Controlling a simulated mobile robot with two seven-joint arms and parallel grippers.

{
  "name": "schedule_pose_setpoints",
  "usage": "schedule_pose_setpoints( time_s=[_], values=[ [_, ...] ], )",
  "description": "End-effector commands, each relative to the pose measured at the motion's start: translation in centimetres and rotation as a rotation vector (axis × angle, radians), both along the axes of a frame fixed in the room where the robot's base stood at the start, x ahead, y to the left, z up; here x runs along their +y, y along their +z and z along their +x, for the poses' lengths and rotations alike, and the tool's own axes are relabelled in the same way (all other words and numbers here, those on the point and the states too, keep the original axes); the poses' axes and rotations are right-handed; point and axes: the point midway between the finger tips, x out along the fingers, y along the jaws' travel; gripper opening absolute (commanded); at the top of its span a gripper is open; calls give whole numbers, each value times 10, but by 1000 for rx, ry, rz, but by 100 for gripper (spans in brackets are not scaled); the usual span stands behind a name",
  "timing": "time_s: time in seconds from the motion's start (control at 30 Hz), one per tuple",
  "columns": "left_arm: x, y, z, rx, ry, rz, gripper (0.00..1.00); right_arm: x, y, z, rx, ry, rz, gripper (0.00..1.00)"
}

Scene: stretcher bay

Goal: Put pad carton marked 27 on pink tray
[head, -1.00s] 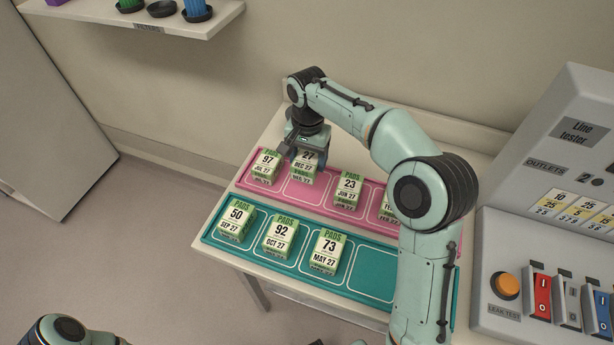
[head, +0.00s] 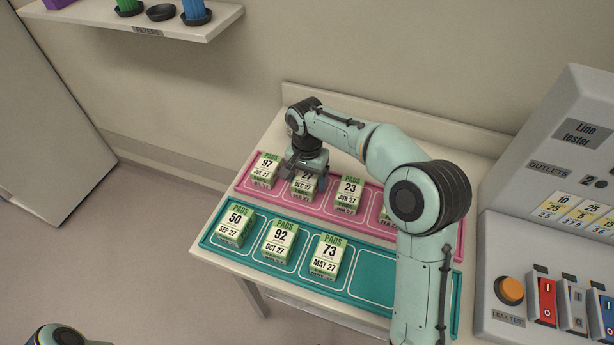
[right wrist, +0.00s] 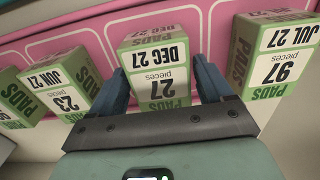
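The pad carton marked 27 (head: 303,185), green and white, is upright over the second place of the pink tray (head: 419,230), between cartons 97 and 23. It seems to rest on the tray or just clear of it. My right gripper (head: 304,176) points down at it from above. In the right wrist view, the carton (right wrist: 158,85) sits between the two blue-grey fingers (right wrist: 162,85), which look close against its sides. The gripper hides part of its top in the head view. My left arm (head: 58,336) shows only a tip at the bottom left; its gripper is out of view.
Carton 97 (head: 266,170) and carton 23 (head: 348,195) stand close on either side. Another carton is partly behind my right arm. The teal tray (head: 374,276) in front holds cartons 50, 92 and 73, with a bare place at right. A line tester (head: 550,200) stands at the right.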

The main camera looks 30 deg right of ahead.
Motion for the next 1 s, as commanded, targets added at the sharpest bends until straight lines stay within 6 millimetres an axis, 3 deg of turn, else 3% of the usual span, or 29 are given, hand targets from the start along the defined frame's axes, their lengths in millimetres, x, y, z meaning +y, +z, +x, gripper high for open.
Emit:
schedule_pose_setpoints(
  time_s=[0.43,0.8,1.0],
  values=[
    [0,3,2,-2,0,0,43,0,10,1,-3,-1,0,94],
    [0,20,12,-13,0,0,43,0,86,2,-6,0,0,94],
    [0,28,18,-20,0,0,43,0,115,1,-3,0,0,94]
  ],
)
